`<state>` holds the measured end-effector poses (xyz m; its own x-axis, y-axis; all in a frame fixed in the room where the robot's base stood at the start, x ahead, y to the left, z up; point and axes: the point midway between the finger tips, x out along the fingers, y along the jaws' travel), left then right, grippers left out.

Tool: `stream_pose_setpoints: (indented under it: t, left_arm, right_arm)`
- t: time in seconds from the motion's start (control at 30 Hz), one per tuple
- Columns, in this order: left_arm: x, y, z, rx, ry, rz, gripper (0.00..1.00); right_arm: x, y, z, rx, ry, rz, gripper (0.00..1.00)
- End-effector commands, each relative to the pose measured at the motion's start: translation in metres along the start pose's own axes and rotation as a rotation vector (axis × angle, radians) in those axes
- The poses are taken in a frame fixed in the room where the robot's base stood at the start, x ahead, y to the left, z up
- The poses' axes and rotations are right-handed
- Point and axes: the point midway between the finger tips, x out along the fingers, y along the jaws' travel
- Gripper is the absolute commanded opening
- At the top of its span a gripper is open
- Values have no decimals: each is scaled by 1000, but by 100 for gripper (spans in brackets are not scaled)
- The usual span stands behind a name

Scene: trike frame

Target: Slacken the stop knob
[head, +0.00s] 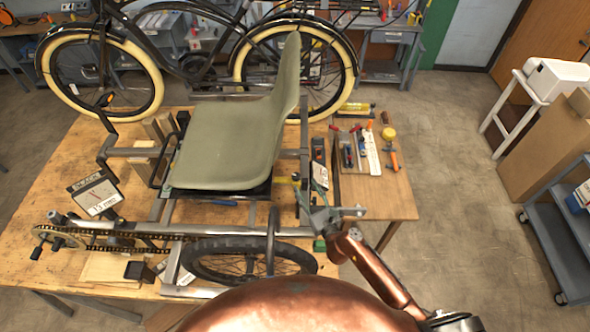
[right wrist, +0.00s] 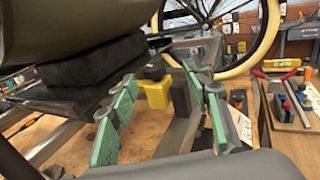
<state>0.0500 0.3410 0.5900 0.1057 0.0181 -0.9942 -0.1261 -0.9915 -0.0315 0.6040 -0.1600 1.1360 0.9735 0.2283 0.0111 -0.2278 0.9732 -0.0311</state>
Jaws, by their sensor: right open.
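The stop knob appears to be the small black knob (right wrist: 155,68) on a yellow block (right wrist: 156,94) in the right wrist view. It sits by the trike frame's grey rail, beside the black pad under the seat. In the head view the yellow block (head: 284,180) shows small at the seat's right edge; the knob is too small to make out clearly. My right gripper (head: 311,200) is open and empty at the frame's right side. Its green-padded fingers (right wrist: 163,112) stand apart on either side of the yellow block and nearer the camera. My left gripper is not in view.
The olive seat (head: 232,140) overhangs the area from the left. A black-tyred wheel (head: 250,262) lies in front. A tool board (head: 362,152) and a white-faced card (head: 320,175) are to the right. A bicycle (head: 200,60) stands behind the wooden table (head: 60,200).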

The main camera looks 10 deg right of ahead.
Motion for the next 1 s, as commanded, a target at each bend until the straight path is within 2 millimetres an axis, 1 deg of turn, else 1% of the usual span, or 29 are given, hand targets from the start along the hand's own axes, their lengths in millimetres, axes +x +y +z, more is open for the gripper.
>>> stream_pose_setpoints:
  t: [0.03,0.13,0.4,0.5,0.6,0.73,0.97,1.0]
  left_arm:
    - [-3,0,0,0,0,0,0]
    - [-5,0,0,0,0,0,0]
    - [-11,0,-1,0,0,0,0]
    - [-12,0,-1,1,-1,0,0]
    - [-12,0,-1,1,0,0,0]
    - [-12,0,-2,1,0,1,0]
    - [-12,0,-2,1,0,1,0]
    - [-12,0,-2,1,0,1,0]
  right_arm:
    - [0,7,2,21,6,4,44]
    - [6,12,1,36,10,6,44]
    - [48,12,0,33,9,7,44]
    - [61,12,0,33,10,5,44]
    - [70,12,-1,32,10,6,44]
    - [74,12,-2,31,10,7,44]
    - [74,12,-2,31,10,7,44]
    - [74,12,-2,30,10,7,42]
